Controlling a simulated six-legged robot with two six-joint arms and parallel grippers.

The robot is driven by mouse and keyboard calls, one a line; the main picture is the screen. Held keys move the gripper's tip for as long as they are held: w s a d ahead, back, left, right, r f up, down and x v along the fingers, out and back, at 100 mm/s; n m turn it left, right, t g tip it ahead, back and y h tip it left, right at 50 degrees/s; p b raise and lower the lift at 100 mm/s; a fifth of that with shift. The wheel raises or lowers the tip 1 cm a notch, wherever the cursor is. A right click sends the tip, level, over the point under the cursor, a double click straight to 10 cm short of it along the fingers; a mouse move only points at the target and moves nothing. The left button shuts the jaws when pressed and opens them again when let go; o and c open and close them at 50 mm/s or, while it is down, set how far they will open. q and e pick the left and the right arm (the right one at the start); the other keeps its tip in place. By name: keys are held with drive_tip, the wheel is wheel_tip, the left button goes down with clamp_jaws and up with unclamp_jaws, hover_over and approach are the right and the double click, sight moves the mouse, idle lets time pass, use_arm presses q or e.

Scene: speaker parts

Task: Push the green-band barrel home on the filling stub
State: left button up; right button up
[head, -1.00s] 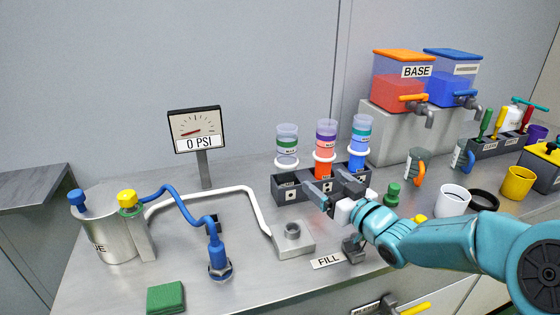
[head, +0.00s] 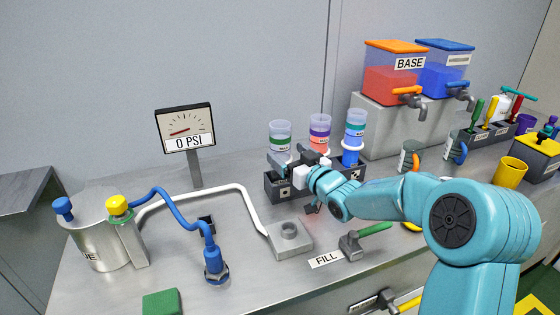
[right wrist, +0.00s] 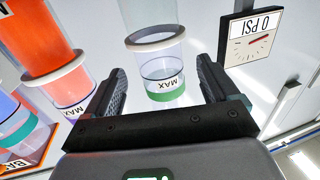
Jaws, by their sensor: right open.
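The green-band barrel (head: 280,135) is a clear cup with a green band and a white collar. It stands in the left place of the dark rack (head: 318,189). In the right wrist view the barrel (right wrist: 161,68) shows between the two open fingers, and I cannot tell if they touch it. My right gripper (head: 288,160) is open at the barrel's lower part. The filling stub (head: 289,230) is a short grey ring on a metal block (head: 291,246) behind the FILL label (head: 326,260), with nothing on it. My left gripper is not in view.
A purple-band barrel (head: 320,130) and a blue-filled barrel (head: 355,130) stand close to the right in the rack. A green-handled valve (head: 352,246) is beside the stub block. A white pipe (head: 250,210) runs to the block. A gauge (head: 186,128) reads 0 PSI.

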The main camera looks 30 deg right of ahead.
drive_tip(key=w, duration=0.6)
drive_tip(key=shift+f+p, duration=0.35)
drive_tip(key=shift+p, duration=0.05)
drive_tip(key=shift+s, duration=0.1)
drive_tip(key=c, duration=1.1)
